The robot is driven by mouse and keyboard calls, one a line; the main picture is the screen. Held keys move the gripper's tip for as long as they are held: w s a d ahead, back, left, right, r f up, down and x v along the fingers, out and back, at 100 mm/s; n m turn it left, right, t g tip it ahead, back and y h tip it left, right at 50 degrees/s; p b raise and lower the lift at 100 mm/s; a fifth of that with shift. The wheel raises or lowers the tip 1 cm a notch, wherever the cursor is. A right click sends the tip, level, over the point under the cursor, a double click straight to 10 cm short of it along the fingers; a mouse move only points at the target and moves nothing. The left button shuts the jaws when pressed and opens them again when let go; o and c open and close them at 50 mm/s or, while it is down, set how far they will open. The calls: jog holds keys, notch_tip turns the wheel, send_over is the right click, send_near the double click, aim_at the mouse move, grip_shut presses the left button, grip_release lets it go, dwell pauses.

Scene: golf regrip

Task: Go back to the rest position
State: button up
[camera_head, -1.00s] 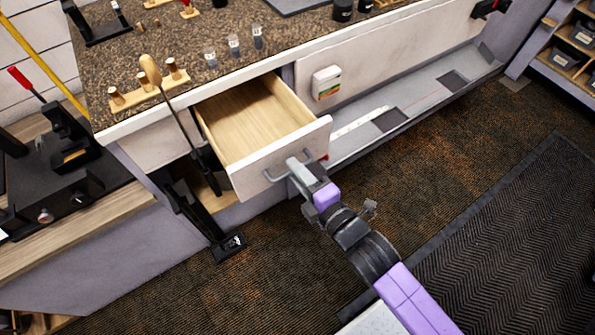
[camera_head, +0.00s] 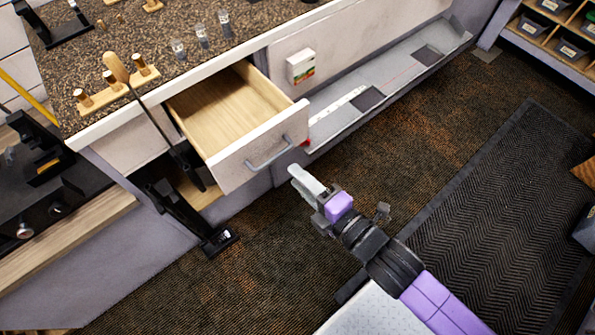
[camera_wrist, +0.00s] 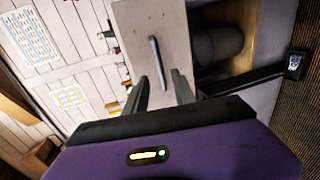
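My gripper (camera_head: 303,180) is off the open drawer's handle (camera_head: 269,152), a short way to its lower right in the head view. In the wrist view the two fingers of my gripper (camera_wrist: 161,88) stand apart with nothing between them. The drawer (camera_head: 235,172) is pulled out and empty, with pale wood inside. Its front (camera_wrist: 133,20) and the upright-looking handle (camera_wrist: 159,62) show ahead of the fingers in the wrist view.
The speckled counter (camera_head: 215,58) above the drawer holds a wooden rack (camera_head: 118,92) and several small cups. A golf club (camera_head: 150,118) leans by the drawer's left side. Carpet and a dark mat (camera_head: 490,200) lie clear at the right.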

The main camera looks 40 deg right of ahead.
dwell(0.3)
jog(key=s+r+m, duration=0.3)
jog(key=s+m, duration=0.6)
jog(key=s+r+m, duration=0.4)
jog(key=s+m, duration=0.5)
jog(key=s, duration=0.1)
jog(key=shift+s+a+g, duration=0.2)
jog(key=shift+a+g, duration=0.05)
jog(key=shift+g, duration=0.15)
jog(key=shift+r, duration=0.1)
